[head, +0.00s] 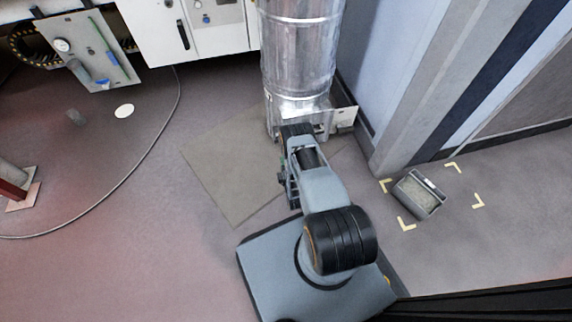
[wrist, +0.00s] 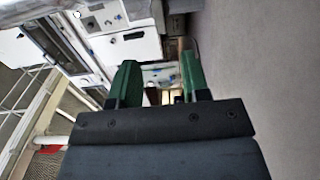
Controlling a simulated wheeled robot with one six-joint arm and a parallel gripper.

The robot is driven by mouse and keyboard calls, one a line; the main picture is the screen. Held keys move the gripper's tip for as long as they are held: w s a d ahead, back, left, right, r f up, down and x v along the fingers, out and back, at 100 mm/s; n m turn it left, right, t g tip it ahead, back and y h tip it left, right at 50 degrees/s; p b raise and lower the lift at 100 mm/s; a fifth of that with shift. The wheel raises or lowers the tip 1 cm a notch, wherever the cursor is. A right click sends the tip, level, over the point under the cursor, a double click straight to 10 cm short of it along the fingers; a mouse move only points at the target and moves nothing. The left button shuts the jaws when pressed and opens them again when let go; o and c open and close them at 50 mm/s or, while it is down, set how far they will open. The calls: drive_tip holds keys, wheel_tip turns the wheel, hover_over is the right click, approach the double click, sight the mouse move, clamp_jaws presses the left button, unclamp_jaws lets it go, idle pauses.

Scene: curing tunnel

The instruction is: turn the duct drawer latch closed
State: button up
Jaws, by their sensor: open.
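The silver duct (head: 298,50) stands upright at the back middle of the head view. Its square base has a pale metal plate (head: 343,119) at the right. My arm reaches to the front of this base and hides much of it. I cannot make out the drawer latch in either view. My gripper (wrist: 158,75) shows in the wrist view with its two green fingers apart and nothing held between them. A pale surface with small dark and bluish parts shows beyond the fingers; I cannot tell whether they touch anything.
A grey open box (head: 415,196) with speckled contents sits on the floor inside yellow corner marks (head: 405,224). A flat tan mat (head: 235,170) lies left of my arm. White cabinets (head: 190,30) and a gauge panel (head: 90,50) stand at the back left.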

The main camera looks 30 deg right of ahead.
drive_tip(key=shift+s+a, duration=0.2)
drive_tip(key=shift+s, duration=0.75)
